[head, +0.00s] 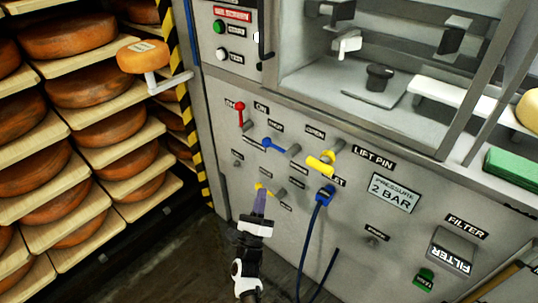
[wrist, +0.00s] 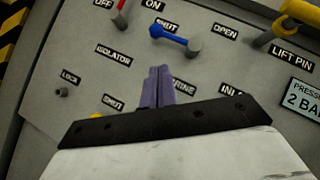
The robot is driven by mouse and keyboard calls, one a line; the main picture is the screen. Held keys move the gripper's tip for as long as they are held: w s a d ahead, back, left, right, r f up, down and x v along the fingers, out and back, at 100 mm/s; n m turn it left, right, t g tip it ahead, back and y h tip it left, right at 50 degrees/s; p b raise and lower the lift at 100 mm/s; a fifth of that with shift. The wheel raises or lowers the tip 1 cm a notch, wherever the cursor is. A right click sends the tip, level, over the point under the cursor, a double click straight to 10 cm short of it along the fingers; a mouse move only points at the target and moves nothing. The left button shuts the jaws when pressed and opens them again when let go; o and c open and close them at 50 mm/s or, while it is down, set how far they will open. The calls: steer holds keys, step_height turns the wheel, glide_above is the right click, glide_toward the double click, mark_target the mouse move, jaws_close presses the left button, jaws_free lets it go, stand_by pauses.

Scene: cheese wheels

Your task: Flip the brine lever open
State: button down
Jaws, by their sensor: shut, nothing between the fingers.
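The blue lever (head: 272,146) sits on the grey panel, its handle pointing left from a grey pivot. In the wrist view, the blue lever (wrist: 170,36) has its knob under a SHUT label, with an OPEN label to the right. A label below it, partly hidden by my fingers, reads "RINE". My gripper (head: 260,195) has its purple fingers shut and empty, below the blue lever in the picture. In the wrist view, my gripper (wrist: 158,72) has its fingertips below the blue lever and apart from it.
A red lever (head: 240,113) stands up-left, and a yellow lift pin (head: 320,164) is to the right. A lower yellow lever (head: 264,189) is partly behind my fingers. A blue plug with hose (head: 324,196) hangs nearby. Cheese shelves (head: 60,81) fill the left.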

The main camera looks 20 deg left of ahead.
steer(key=shift+w+d+f+m+h, duration=0.1)
steer(key=shift+d+f+m+h, duration=0.2)
steer(key=shift+f, duration=0.25)
steer(key=shift+d+f+m+h, duration=0.2)
steer(key=shift+d+f, duration=0.1)
steer(key=shift+f, duration=0.2)
steer(key=shift+r, duration=0.1)
steer(key=s+a+r+p+x, duration=0.1)
steer(key=p+x, duration=0.4)
steer(key=x, duration=0.7)
steer(key=shift+w+a+r, duration=0.3)
steer(key=shift+a+r, duration=0.15)
steer(key=shift+r, duration=0.05)
steer(key=shift+b, duration=0.3)
